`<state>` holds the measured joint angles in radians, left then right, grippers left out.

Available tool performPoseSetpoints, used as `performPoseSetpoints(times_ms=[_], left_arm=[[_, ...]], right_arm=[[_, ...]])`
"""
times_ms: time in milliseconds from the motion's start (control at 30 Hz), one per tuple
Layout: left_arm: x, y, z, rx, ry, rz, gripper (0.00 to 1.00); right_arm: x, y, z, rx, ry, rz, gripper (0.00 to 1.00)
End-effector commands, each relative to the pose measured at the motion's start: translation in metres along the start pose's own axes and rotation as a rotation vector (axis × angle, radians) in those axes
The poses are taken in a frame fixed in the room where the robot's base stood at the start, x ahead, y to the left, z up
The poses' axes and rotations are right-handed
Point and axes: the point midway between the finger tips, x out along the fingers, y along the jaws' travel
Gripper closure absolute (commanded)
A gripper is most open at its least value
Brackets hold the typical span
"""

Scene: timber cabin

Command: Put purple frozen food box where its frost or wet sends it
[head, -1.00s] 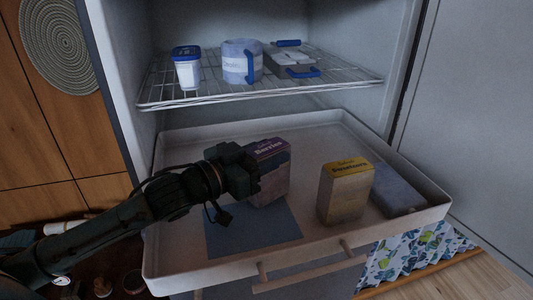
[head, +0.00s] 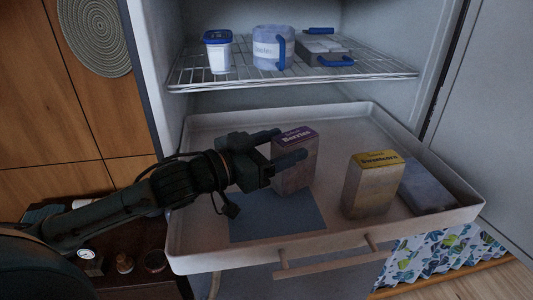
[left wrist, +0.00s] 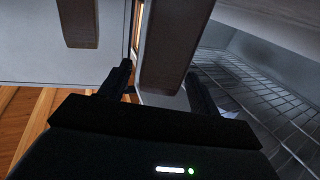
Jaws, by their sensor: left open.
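The purple frozen food box (head: 295,172) has a purple top reading "Berries" and dull greyish sides. It stands upright in the pulled-out white tray (head: 182,225), at the back edge of a blue-grey mat (head: 275,219). My left gripper (head: 291,144) is open at the box's left side, its two fingers overlapping the box in the head view. I cannot tell whether they touch it. In the left wrist view a brownish slab shows between the fingertips (left wrist: 160,82); I cannot be sure what it is. Frost or wet on the box is unclear. My right gripper is out of view.
A yellow-topped box (head: 373,187) and a flat bluish pack (head: 428,188) stand to the right in the tray. Above is a wire shelf (head: 205,79) with a blue-lidded tub (head: 218,55), a pale blue jug (head: 273,48) and a grey container (head: 323,53). The tray has a front handle (head: 330,257).

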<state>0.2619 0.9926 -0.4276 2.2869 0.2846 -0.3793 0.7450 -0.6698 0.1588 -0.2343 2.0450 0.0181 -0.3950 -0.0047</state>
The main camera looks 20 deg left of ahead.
Motion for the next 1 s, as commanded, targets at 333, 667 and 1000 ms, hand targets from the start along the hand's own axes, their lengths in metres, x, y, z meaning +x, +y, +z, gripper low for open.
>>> performPoseSetpoints(times_ms=[333,667,1000], left_arm=[[-0.038,0.0,0.002,-0.001,-0.002,0.0,0.37],[-0.043,0.001,0.0,-0.001,0.001,0.002,0.37],[-0.043,0.0,-0.001,0.002,0.001,0.001,0.37]], right_arm=[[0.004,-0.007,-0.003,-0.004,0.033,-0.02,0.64],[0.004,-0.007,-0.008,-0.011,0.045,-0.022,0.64],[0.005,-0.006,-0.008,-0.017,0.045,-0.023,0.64]])
